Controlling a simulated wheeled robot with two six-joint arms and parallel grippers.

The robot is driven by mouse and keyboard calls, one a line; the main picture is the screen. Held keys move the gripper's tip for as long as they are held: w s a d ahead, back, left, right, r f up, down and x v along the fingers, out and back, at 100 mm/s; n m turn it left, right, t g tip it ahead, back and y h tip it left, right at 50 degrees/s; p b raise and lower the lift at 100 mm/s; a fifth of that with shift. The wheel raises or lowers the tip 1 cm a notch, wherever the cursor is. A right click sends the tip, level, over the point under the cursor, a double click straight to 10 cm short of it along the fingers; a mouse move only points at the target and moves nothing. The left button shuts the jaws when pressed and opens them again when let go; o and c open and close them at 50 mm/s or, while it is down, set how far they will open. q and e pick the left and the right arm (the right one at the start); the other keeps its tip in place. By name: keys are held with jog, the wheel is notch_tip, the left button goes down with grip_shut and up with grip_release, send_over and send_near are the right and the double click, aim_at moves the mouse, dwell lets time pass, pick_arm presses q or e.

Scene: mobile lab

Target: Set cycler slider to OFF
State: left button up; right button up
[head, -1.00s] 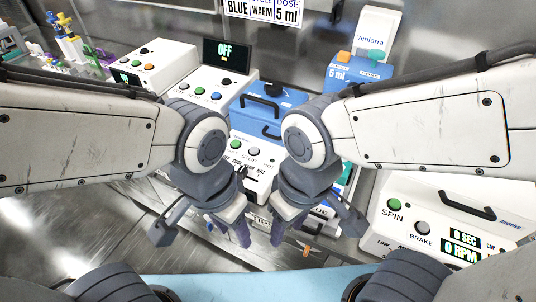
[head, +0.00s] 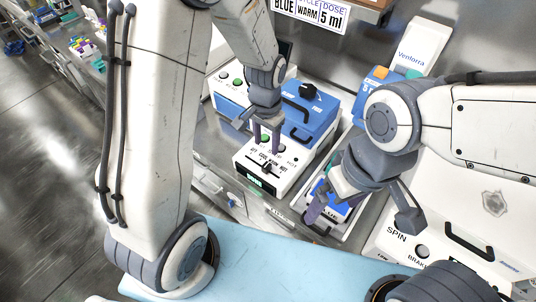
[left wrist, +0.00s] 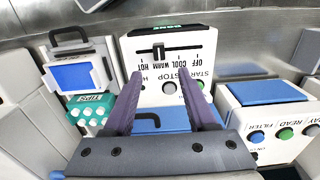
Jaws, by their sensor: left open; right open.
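The cycler (head: 243,161) is a white box with a blue lid (head: 318,117), buttons and a slider marked OFF, COOL, WARM and HOT. Its dark slider knob (head: 267,168) also shows in the left wrist view (left wrist: 158,51), where the panel is upside down; there it is by WARM, with OFF at the slot's right end. My left gripper (head: 266,146) is open, its purple fingers pointing down over the panel near the buttons, apart from the knob. In the left wrist view the fingers (left wrist: 165,78) are spread and empty. My right gripper (head: 331,207) is open, to the cycler's right.
A white device with a SPIN button (head: 398,238) stands at the front right. A teal rack (left wrist: 92,113) shows beside the cycler in the left wrist view.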

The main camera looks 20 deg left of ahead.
aim_at(267, 164)
pick_arm(q)
notch_tip(267, 164, down, 10)
jog(key=shift+r+p, duration=0.1)
jog(key=shift+p, duration=0.45)
grip_shut()
dwell(1.2)
